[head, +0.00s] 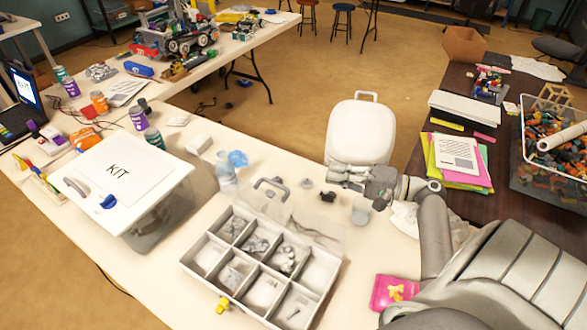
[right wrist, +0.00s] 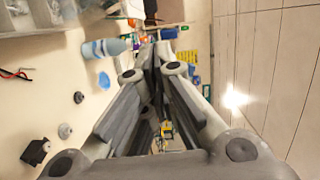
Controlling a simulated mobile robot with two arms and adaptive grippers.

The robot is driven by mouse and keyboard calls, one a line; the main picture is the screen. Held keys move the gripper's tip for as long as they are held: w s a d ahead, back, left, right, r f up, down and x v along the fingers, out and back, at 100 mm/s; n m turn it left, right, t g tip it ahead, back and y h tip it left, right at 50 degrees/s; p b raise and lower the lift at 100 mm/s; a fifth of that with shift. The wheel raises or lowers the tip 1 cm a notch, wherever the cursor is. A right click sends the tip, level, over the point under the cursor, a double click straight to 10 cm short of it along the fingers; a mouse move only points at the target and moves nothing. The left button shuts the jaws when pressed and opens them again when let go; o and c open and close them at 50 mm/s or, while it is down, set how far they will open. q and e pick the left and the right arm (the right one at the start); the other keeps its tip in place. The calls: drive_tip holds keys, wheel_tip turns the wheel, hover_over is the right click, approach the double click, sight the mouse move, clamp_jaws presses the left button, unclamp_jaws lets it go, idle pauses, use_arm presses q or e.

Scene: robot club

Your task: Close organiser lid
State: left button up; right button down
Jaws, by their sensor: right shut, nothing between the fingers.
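The organiser (head: 318,272) is a white tray with several compartments on the pale table, holding small grey and clear parts. A yellow latch (head: 222,305) is on its front side. Its see-through lid (head: 312,213) appears raised along the back edge; its outline is faint, so I cannot tell its exact angle. A grey handle (head: 271,187) shows at the back left of the lid. My right gripper (head: 334,173) is shut and empty, pointing left, behind and right of the organiser. The right wrist view also shows its closed fingers (right wrist: 152,65). My left gripper is not in view.
A pink tray (head: 391,291) is at right.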

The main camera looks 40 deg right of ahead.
sight(278, 206)
use_arm(q)
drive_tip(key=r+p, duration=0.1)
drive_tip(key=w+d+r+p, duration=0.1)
drive_tip(key=p, duration=0.1)
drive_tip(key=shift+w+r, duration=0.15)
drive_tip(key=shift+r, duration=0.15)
use_arm(e)
drive_tip(key=w+a, duration=0.7)
drive_tip(key=a, duration=0.2)
drive_tip(key=shift+f, duration=0.45)
drive_tip(key=shift+w, duration=0.15)
